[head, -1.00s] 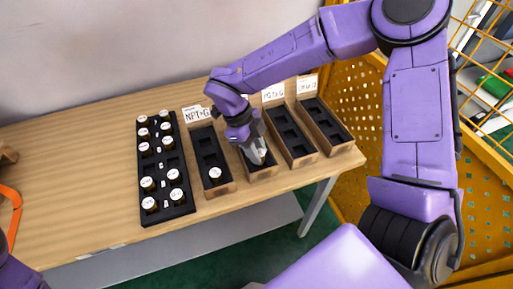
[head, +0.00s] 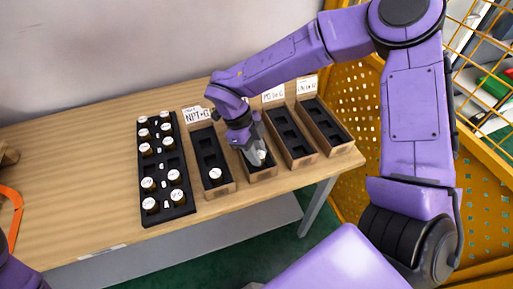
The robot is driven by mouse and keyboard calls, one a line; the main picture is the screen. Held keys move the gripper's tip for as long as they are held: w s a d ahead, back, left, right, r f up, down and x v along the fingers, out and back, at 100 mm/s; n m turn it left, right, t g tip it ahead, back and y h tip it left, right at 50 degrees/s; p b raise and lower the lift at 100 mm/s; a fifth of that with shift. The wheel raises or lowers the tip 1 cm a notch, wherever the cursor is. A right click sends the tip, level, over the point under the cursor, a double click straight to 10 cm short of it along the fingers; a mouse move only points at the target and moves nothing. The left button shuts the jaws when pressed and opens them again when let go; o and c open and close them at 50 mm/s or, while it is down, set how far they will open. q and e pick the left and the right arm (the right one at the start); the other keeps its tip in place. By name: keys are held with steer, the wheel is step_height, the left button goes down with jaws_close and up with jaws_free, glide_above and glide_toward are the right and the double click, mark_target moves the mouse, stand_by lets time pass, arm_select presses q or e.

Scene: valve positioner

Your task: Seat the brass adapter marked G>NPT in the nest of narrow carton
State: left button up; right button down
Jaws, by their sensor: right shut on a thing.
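My right gripper (head: 256,157) is shut on a white-topped adapter (head: 262,155) at the front end of the second narrow carton (head: 262,175) from the left. The adapter's marking is too small to read, and the gripper hides much of it and the carton's rear part. I cannot tell whether the adapter is down in its nest or just above it. The carton to the left (head: 226,188), labelled NPT>G, holds one white-topped adapter (head: 215,175) in its front nest. My left gripper is not in view.
A black tray (head: 180,211) with several white-topped brass adapters stands left of the cartons. Two more cartons (head: 302,160) (head: 340,146) with empty black nests stand to the right. A yellow perforated panel (head: 350,100) stands at the right.

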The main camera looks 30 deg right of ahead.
steer(key=shift+f, duration=0.65)
steer(key=c, duration=0.8)
jaws_free()
steer(key=b+v, duration=0.1)
steer(key=v, duration=0.9)
steer(key=shift+r, duration=0.3)
